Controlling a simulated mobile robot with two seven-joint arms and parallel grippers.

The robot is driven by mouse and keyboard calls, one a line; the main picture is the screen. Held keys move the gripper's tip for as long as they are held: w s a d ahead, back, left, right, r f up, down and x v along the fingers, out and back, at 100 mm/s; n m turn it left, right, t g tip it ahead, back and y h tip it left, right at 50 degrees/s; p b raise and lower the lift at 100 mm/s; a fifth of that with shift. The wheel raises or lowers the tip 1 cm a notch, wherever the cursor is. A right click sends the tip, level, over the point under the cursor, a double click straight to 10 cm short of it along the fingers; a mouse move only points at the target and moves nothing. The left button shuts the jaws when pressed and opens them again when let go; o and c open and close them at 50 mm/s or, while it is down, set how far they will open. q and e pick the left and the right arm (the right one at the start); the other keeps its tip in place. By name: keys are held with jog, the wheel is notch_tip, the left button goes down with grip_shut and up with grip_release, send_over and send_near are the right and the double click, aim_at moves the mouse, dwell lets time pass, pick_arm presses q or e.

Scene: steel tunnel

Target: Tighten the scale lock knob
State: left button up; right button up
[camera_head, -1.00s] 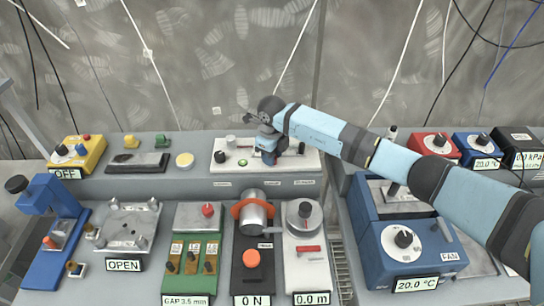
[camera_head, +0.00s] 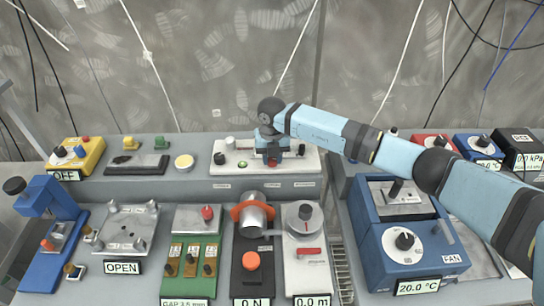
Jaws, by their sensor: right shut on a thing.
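A white panel (camera_head: 240,148) lies on the raised shelf at the back. It carries a dark knob (camera_head: 219,158) at its left end, a pale knob (camera_head: 230,143), a green button (camera_head: 242,165) and a dark knob (camera_head: 301,149) at its right. My left gripper is not in view.
Below stand a silver cylinder in an orange ring (camera_head: 254,213), a grey dial unit (camera_head: 305,212) reading 0.0 m, and a green block (camera_head: 190,262). A blue heater-like box (camera_head: 400,265) is at right. A yellow box (camera_head: 88,157) is at far left.

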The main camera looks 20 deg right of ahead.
jog(key=shift+w+r+m, duration=0.1)
jog(key=shift+m, duration=1)
jog(key=o, duration=0.9)
notch_tip(320, 180, up, 14)
jog(key=shift+f+b, duration=0.15)
jog(key=shift+b, duration=0.75)
